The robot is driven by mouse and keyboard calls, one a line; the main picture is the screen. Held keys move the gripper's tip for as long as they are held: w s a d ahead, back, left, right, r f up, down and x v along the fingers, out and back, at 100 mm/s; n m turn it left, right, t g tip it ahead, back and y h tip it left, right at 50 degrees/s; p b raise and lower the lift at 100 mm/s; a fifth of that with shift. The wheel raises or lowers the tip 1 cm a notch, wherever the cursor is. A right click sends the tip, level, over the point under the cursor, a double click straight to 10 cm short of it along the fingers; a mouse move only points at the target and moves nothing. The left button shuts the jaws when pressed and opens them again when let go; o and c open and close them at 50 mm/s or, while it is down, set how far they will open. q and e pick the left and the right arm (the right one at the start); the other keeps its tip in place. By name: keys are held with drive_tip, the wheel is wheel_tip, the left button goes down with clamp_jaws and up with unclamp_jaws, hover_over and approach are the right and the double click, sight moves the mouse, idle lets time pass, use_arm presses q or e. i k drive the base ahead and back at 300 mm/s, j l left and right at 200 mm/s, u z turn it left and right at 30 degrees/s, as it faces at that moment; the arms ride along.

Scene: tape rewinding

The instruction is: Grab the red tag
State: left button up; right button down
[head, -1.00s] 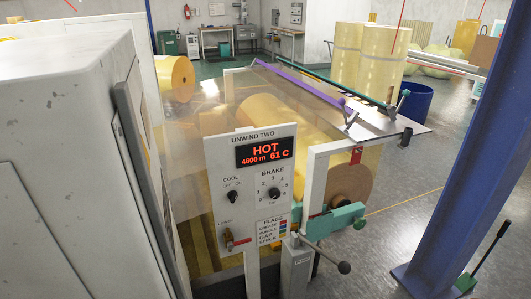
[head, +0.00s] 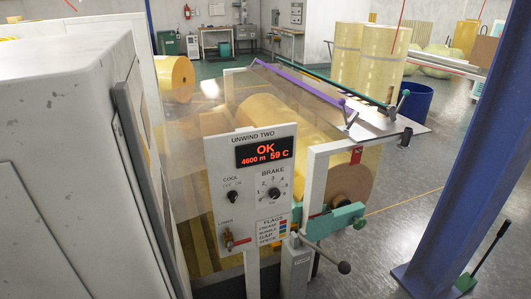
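A small red tag (head: 356,155) hangs on the white frame of the unwind stand, just below its top bar and beside the yellow roll. It is small in view, and how it is fixed cannot be made out. The UNWIND TWO panel (head: 252,185) stands in front of the stand, and its display (head: 265,152) reads OK, 4600 m, 59 C. The panel has a COOL switch, a BRAKE dial (head: 273,194), a small lower lever (head: 229,239) and a FLAGS list with coloured marks (head: 283,228). Neither gripper is in view.
A large grey machine housing (head: 60,150) fills the left. A blue column (head: 460,150) rises at the right. A lever with a dark knob (head: 344,267) and a green bracket (head: 335,221) stick out low on the stand. Grey floor (head: 410,190) is open between stand and column.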

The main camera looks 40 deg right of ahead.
sight(356, 158)
drive_tip(key=z, duration=2.6)
drive_tip(key=i+z, duration=0.2)
drive_tip(key=i, duration=0.9)
drive_tip(key=i+l+u, duration=0.1)
drive_tip(key=i, duration=1.35)
drive_tip(key=u, duration=0.45)
drive_tip(key=i+u, duration=0.15)
drive_tip(key=u, duration=0.3)
drive_tip(key=l+u, duration=0.1)
drive_tip(key=u, duration=0.35)
